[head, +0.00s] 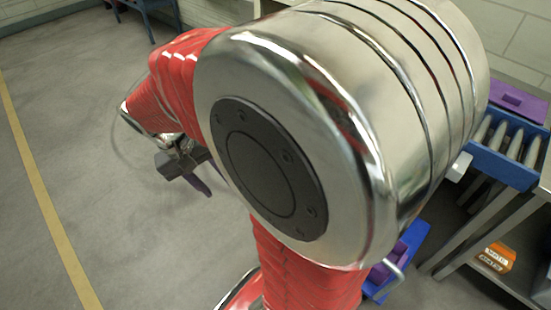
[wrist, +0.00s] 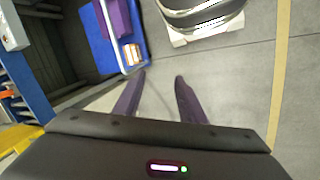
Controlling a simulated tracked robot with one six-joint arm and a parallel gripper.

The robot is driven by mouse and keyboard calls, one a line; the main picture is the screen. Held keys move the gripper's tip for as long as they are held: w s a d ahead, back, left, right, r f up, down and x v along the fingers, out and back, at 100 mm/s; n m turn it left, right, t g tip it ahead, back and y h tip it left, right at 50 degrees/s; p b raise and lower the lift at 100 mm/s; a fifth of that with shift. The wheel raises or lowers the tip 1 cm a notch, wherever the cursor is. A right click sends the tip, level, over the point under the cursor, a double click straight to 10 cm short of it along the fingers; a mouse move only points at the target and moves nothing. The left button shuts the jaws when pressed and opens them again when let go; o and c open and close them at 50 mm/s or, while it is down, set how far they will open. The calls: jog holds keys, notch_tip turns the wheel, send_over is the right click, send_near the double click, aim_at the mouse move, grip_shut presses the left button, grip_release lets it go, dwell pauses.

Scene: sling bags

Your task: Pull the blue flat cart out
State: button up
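The blue flat cart (head: 412,240) shows in the head view at lower right, partly hidden behind my arm, with a purple box on it and a pale metal handle at its near side. In the wrist view the blue cart (wrist: 97,48) is at upper left, carrying a purple box (wrist: 116,17) and a small orange-and-white item (wrist: 132,53). Its metal handle bar (wrist: 122,68) runs along its near edge. My gripper (wrist: 161,76) is open and empty, its two purple fingers apart over bare floor, to the right of the handle. It also shows in the head view (head: 203,184).
A blue roller conveyor (head: 510,150) with a purple item on top stands at right. An orange box (head: 495,257) sits on the low metal shelf below it. A blue stool or table (head: 148,8) is at the back. The grey floor at left, with a yellow line (head: 45,195), is clear.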

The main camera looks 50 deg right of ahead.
jog(key=s+d+f+m+g+h, duration=0.1)
jog(key=d+f+m+g+h, duration=0.15)
jog(key=d+f+g, duration=0.4)
jog(key=s+d+f+m+g+h, duration=0.1)
jog(key=d+f+m+g, duration=0.2)
jog(key=d+f, duration=0.7)
jog(key=s+d+f+g+h, duration=0.2)
jog(key=s+f, duration=0.4)
jog(key=f, duration=0.5)
jog(key=s+d+f+g+h, duration=0.2)
jog(key=s+f+h, duration=0.2)
jog(key=f, duration=0.7)
jog(key=shift+s+m, duration=0.45)
jog(key=shift+s, duration=0.55)
jog(key=shift+x, duration=6.9)
jog(key=shift+f, duration=0.1)
grip_shut()
